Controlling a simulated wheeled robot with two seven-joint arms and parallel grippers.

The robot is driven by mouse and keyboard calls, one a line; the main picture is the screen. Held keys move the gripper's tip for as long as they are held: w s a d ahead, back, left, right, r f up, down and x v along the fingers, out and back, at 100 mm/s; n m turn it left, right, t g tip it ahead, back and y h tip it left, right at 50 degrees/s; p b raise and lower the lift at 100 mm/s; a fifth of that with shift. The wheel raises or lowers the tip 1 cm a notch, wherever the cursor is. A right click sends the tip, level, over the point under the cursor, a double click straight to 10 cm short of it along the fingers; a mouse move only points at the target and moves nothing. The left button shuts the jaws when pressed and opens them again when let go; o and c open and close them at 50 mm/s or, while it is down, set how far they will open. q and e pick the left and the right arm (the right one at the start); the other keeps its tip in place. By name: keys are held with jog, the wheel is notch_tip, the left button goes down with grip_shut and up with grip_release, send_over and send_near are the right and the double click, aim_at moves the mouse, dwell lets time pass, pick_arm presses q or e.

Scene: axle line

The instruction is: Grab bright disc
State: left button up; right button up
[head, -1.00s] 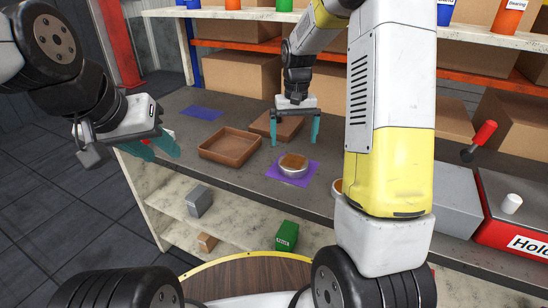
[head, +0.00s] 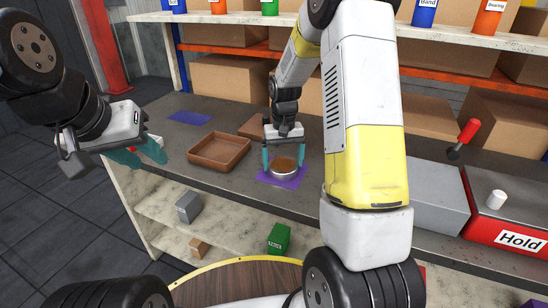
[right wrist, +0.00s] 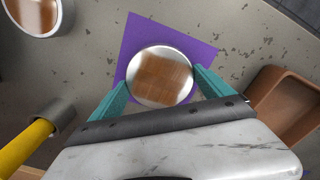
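A bright, silver-rimmed round disc (head: 284,166) with a brownish reflecting top rests on a purple mat (head: 291,182) on the grey bench. My right gripper (head: 283,163) is lowered over it, with its teal fingers on opposite sides of the disc. In the right wrist view the disc (right wrist: 161,76) sits between the fingertips, which look slightly apart from its rim. A second silver-rimmed round piece (right wrist: 38,12) is at the top left there; my right arm hides that spot in the head view. My left gripper (head: 139,153) is open and empty, left of the bench.
A blue mat (head: 190,118) lies further left. A yellow-handled tool (right wrist: 30,143) shows in the right wrist view.

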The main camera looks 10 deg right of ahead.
jog(key=c, duration=1.4)
jog(key=shift+r, duration=0.1)
jog(key=shift+c, duration=0.4)
jog(key=shift+r, duration=0.1)
